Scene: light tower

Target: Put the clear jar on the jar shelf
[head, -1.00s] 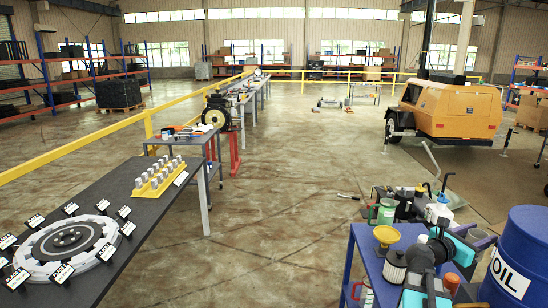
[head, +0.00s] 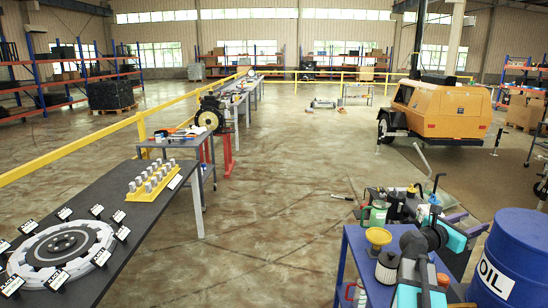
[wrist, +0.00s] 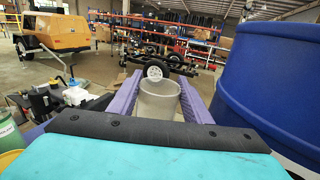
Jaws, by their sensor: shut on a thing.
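My gripper (head: 470,224) is at the right of the head view, above the blue table and left of the blue oil drum. The wrist view shows its two purple fingers (wrist: 157,90) shut on the clear jar (wrist: 156,108), one finger on each side. The jar is a pale, see-through cylinder and looks upright. Its lower part is hidden behind my gripper's body in the wrist view. In the head view I cannot make the jar out clearly. I cannot pick out the jar shelf for sure in either view.
The blue oil drum (head: 510,258) stands close on the right, also large in the wrist view (wrist: 275,75). The blue table (head: 360,262) holds a yellow funnel (head: 378,237), a filter (head: 387,266) and several bottles. A dark table (head: 110,235) stands left; open floor (head: 270,220) lies between.

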